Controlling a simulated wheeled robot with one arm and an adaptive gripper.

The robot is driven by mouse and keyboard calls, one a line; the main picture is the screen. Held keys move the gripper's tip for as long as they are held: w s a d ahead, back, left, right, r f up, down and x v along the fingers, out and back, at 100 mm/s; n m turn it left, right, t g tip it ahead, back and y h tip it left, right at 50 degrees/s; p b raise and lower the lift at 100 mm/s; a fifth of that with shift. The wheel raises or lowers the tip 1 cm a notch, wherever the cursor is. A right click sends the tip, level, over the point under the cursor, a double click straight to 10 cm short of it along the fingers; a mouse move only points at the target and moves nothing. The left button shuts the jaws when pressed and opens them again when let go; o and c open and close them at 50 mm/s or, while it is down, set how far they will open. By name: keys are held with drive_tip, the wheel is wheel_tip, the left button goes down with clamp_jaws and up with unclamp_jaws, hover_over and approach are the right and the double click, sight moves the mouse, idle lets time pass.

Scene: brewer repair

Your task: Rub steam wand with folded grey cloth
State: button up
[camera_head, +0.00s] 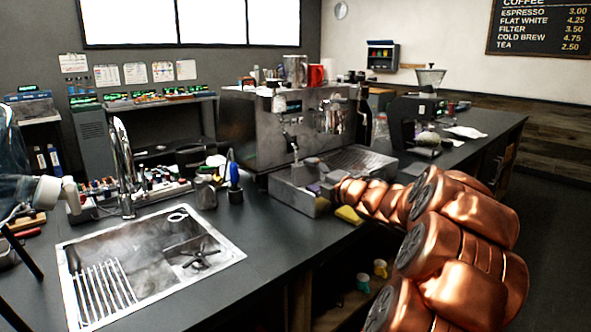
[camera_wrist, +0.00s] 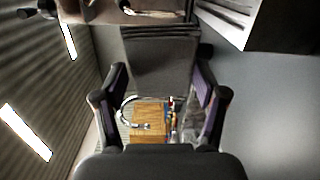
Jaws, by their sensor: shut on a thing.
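The espresso machine (camera_head: 262,125) stands on the counter in the head view. A thin metal steam wand (camera_head: 295,152) hangs at its front left. My arm reaches in from the right, and my gripper (camera_head: 314,182) is just below and right of the wand, above the tray. In the wrist view my gripper (camera_wrist: 161,75) is shut on the folded grey cloth (camera_wrist: 160,62), which spans both fingertips, with fold layers at its far end. In the head view the cloth is small and hard to make out. I cannot tell whether it touches the wand.
A metal drip tray (camera_head: 285,192) lies under my gripper. A yellow sponge-like block (camera_head: 348,214) sits at the counter edge. A sink (camera_head: 150,262) with a tap (camera_head: 122,165) is on the left. A blue-handled tool (camera_head: 234,175) stands left of the machine. The counter in front is clear.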

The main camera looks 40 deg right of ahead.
drive_tip(key=shift+w+r, duration=0.1)
drive_tip(key=shift+w, duration=0.45)
drive_tip(key=shift+w+d+p, duration=0.25)
drive_tip(key=shift+w+p, duration=0.2)
drive_tip(key=shift+w, duration=0.4)
drive_tip(key=shift+w+d+p, duration=0.3)
drive_tip(key=shift+w+p, duration=0.1)
drive_tip(key=shift+w, duration=0.45)
drive_tip(key=shift+w+d+p, duration=0.25)
drive_tip(key=shift+w+p, duration=0.2)
drive_tip(key=shift+w, duration=0.4)
drive_tip(key=shift+w, duration=0.1)
drive_tip(key=shift+w+d, duration=0.2)
drive_tip(key=shift+w, duration=0.45)
drive_tip(key=shift+s+d+p, duration=0.2)
drive_tip(key=shift+d+p, duration=0.05)
drive_tip(key=shift+d, duration=0.25)
drive_tip(key=shift+s+d+p, duration=0.15)
drive_tip(key=shift+d+p, duration=0.05)
drive_tip(key=shift+d, duration=0.3)
drive_tip(key=shift+s+d+p, duration=0.25)
drive_tip(key=shift+d+p, duration=0.1)
drive_tip(key=shift+d, duration=0.6)
